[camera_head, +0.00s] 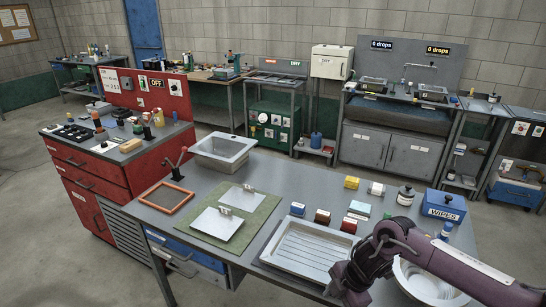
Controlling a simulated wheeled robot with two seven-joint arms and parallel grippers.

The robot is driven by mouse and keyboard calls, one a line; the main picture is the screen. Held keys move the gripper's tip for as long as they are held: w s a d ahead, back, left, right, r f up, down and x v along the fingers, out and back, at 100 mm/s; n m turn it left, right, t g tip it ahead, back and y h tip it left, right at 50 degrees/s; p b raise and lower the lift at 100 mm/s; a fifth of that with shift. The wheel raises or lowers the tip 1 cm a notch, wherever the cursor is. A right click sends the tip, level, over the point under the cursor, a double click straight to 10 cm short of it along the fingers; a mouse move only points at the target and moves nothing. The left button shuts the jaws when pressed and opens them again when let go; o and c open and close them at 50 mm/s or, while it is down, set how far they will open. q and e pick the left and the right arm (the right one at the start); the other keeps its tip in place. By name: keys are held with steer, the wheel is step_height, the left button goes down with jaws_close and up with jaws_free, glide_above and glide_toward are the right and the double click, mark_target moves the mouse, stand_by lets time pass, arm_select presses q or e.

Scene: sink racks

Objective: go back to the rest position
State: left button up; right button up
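My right arm (465,270) comes in from the lower right over the front right of the grey worktable (330,197). It bends near the table's right part, and its dark end section (352,280) points down toward the bottom edge of the picture. No fingers of my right gripper show. The arm passes in front of a white round bowl (425,285) and hides part of it. I see no object held. My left arm and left gripper are not in view.
A ribbed metal tray (308,252) lies close left of my arm. Blue, red and cyan blocks (322,217), a dark bottle (405,195) and a blue wipes box (445,206) stand behind it. A green mat (262,212) with two plates lies further left.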

steer(key=a+f+m+t+y+b, duration=0.2)
steer(key=a+f+m, duration=0.15)
steer(key=f, duration=0.65)
steer(key=a+f+m+t+y+b, duration=0.1)
steer(key=a+f+m, duration=0.25)
steer(key=f, duration=0.55)
steer(key=s+d+f+m+t+h+b, duration=0.1)
steer(key=s+d+f+m, duration=0.15)
steer(key=f, duration=0.35)
steer(key=s+d+f+m, duration=0.1)
steer(key=s+f+m, duration=0.15)
steer(key=f, duration=0.25)
steer(key=s+d+f+m+g+h+b, duration=0.1)
steer(key=s+f, duration=0.5)
steer(key=s, duration=0.6)
steer(key=s+d+f+m+g+h, duration=0.1)
steer(key=s+d+f, duration=0.5)
steer(key=s, duration=0.6)
steer(key=s+d+f+m+g+h+b, duration=0.1)
steer(key=s+d+f+m+h, duration=0.2)
steer(key=s, duration=0.9)
step_height(320, 180, down, 4)
steer(key=shift+s+d+m+g+h+b, duration=0.3)
steer(key=shift+s+d+m+g, duration=0.1)
steer(key=shift+m, duration=0.7)
